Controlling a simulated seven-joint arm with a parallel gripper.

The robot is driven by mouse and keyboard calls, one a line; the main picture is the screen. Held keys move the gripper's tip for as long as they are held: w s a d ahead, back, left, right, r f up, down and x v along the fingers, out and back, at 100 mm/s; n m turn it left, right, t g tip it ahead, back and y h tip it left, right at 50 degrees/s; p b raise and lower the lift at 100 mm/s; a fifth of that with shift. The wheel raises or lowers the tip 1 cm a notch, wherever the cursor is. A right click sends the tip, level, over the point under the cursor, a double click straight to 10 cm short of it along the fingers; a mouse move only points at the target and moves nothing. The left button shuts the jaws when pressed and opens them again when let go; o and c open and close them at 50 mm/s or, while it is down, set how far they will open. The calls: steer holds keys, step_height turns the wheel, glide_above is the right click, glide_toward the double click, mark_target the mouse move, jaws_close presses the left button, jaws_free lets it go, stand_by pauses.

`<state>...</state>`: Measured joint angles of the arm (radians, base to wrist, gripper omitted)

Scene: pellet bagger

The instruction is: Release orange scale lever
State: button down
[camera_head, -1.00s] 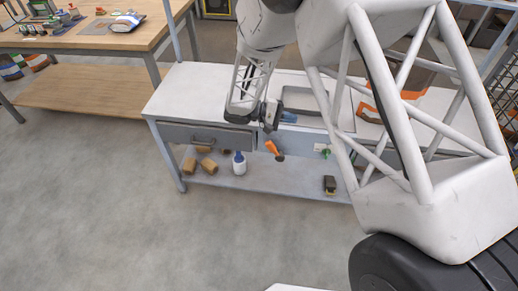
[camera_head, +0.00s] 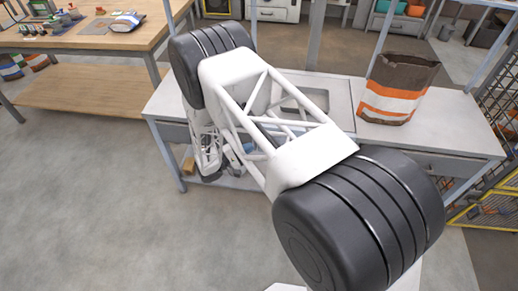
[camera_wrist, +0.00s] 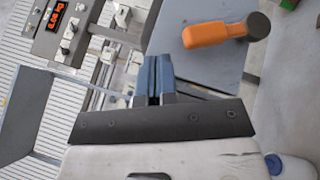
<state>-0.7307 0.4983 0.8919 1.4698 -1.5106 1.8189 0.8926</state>
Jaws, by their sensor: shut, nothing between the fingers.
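The orange scale lever (camera_wrist: 215,33) shows at the upper right of the wrist view, with a dark round knob at its right end. It lies against a grey-blue panel (camera_wrist: 198,65). My gripper (camera_wrist: 155,60) has blue fingers drawn together, with nothing between them. Its fingertips are to the left of the lever and a little below it in that view, apart from it. In the head view my arm covers the lever and most of the gripper.
A red digital display (camera_wrist: 57,15) sits at the upper left of the wrist view, near switches and fittings. A blue-and-white bottle (camera_wrist: 290,166) is at the lower right. In the head view a brown, white and orange bag (camera_head: 397,90) stands on the workbench (camera_head: 450,130).

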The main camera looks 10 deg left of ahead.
steer(key=s+a+f+n+t+y, duration=0.2)
steer(key=a+f+t, duration=0.3)
steer(key=f, duration=0.4)
steer(key=shift+s+a+f+n, duration=0.2)
steer(key=shift+s+a+n, duration=0.2)
steer(key=shift+s, duration=0.4)
steer(key=shift+w+d+r, duration=0.1)
steer(key=shift+w+d, duration=0.05)
steer(key=shift+d, duration=0.05)
steer(key=s+d+x, duration=0.1)
steer(key=x, duration=1.1)
steer(key=shift+s+d+r, duration=0.25)
steer(key=shift+d+r, duration=0.15)
steer(key=shift+r, duration=0.05)
steer(key=shift+d+r, duration=0.1)
